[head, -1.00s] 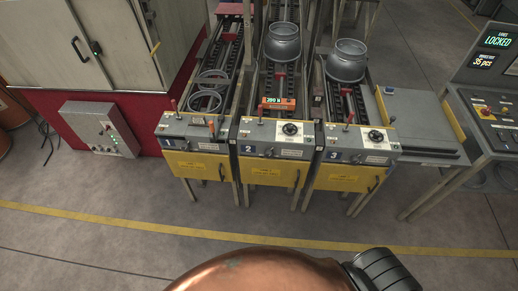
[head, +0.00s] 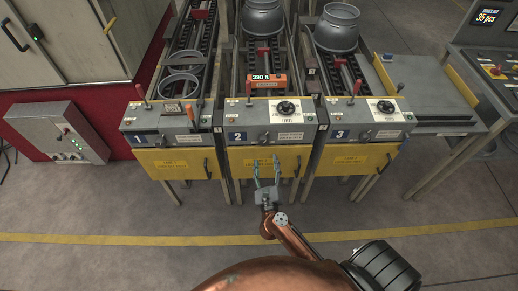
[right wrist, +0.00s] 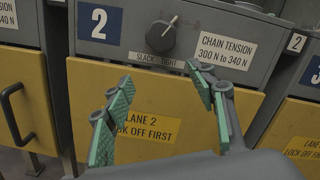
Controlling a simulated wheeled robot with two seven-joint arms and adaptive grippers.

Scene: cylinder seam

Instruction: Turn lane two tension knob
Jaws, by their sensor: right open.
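The lane two tension knob (right wrist: 161,37) is dark and round with a light pointer, above a SLACK / TIGHT label on the grey front panel marked 2. It shows small in the head view (head: 264,137). A label (right wrist: 226,49) beside it reads CHAIN TENSION 300 N to 340 N. An orange readout (head: 265,82) on lane two shows 390 N. My right gripper (head: 266,168) is open and empty in front of the yellow lane two door, below the knob. In the right wrist view its green-padded fingers (right wrist: 160,80) are spread, apart from the knob.
The yellow lane two door (right wrist: 150,130) has a LOCK OFF FIRST label. A black handwheel (head: 286,107) and a red lever (head: 248,87) are on top of lane two. Lanes one (head: 140,140) and three (head: 341,134) stand close on either side. Floor in front is clear.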

